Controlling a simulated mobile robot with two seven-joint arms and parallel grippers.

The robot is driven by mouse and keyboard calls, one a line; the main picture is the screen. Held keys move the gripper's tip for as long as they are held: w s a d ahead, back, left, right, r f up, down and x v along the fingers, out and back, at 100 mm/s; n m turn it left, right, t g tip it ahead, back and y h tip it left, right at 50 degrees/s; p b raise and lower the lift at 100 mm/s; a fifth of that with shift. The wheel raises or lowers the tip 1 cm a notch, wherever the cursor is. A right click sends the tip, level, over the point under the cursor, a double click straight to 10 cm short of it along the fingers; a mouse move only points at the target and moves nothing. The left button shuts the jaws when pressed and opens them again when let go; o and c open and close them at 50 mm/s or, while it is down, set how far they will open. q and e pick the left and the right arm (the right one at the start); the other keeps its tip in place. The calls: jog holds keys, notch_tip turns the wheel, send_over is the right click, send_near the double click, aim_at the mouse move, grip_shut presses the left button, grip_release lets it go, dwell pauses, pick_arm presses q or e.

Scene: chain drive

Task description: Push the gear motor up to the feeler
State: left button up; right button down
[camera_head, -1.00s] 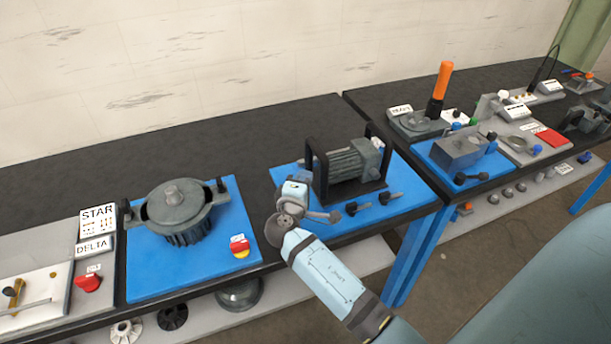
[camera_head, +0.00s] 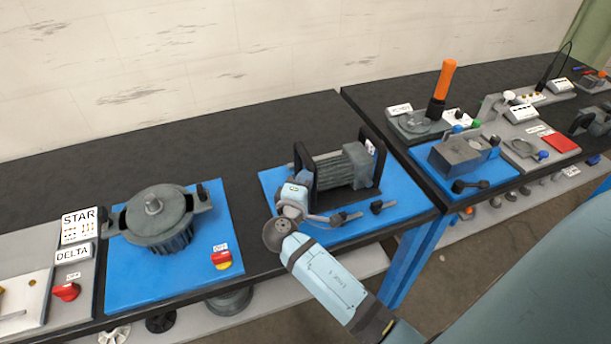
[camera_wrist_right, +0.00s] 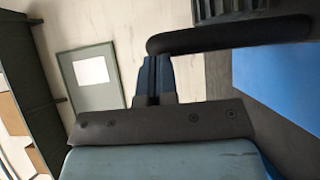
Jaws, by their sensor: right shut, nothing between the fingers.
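The gear motor (camera_head: 336,170) is a grey finned block between two black handle frames. It stands on a blue mat (camera_head: 408,207) in the middle of the bench. My right gripper (camera_head: 308,214) is low at the motor's front left, close to the near black handle frame. In the right wrist view its fingers (camera_wrist_right: 154,78) are shut and empty, with their tips at a black bar (camera_wrist_right: 230,35) of the motor's frame. I cannot tell whether they touch. I cannot make out the feeler. My left gripper is not in view.
Small dark clamp levers (camera_head: 378,207) lie along the mat's front, right of my gripper. A round grey motor (camera_head: 154,214) stands on another blue mat (camera_head: 130,282) to the left. A second bench with an orange-handled tool (camera_head: 444,82) is at right. The bench behind is clear.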

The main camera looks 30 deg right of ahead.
jog(key=shift+d, duration=0.1)
dwell(0.4)
jog(key=shift+s+d+r, duration=0.1)
jog(key=shift+s+d, duration=0.05)
jog(key=shift+d, duration=0.7)
jog(key=shift+b, duration=0.3)
